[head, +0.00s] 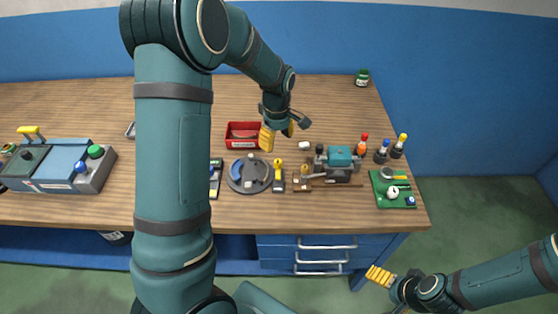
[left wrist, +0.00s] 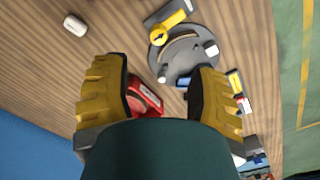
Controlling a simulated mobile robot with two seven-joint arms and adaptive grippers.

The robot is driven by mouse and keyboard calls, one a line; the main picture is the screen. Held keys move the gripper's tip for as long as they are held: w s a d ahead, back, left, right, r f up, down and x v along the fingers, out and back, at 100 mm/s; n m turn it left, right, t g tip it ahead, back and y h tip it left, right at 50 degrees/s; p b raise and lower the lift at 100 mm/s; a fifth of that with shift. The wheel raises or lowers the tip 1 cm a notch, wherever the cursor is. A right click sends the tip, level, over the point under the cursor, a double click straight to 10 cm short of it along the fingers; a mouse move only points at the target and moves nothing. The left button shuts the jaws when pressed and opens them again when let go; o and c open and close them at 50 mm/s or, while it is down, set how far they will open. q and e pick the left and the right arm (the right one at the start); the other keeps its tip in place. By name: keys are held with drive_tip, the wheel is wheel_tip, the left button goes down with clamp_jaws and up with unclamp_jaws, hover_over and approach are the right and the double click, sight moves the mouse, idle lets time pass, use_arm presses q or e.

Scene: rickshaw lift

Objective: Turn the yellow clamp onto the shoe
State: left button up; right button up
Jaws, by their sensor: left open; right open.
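The yellow clamp, with a round yellow knob, appears to be the piece (head: 279,175) just right of a round grey plate (head: 236,187). In the left wrist view its knob (left wrist: 158,36) is beside the plate (left wrist: 178,66). A dark curved piece on the plate, probably the shoe (left wrist: 182,40), has pale blocks near its ends. Whether the clamp touches the shoe is unclear. My left gripper (head: 278,134) is open and empty, above and behind the plate, near the red tray (head: 240,126). My right gripper (head: 391,290) is open, off the bench's front right.
A vise-like device (head: 340,160) and small bottles (head: 381,152) stand right of the clamp. A green board with tools (head: 380,198) lies at the front right. A blue-grey box unit (head: 60,165) is at left. The back of the bench is mostly clear.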

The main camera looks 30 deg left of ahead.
sight(278, 161)
use_arm(q)
wheel_tip(278, 161, down, 11)
drive_tip(key=shift+w+r+b, duration=0.15)
drive_tip(key=shift+r+b, duration=0.05)
drive_tip(key=shift+b, duration=0.25)
clamp_jaws()
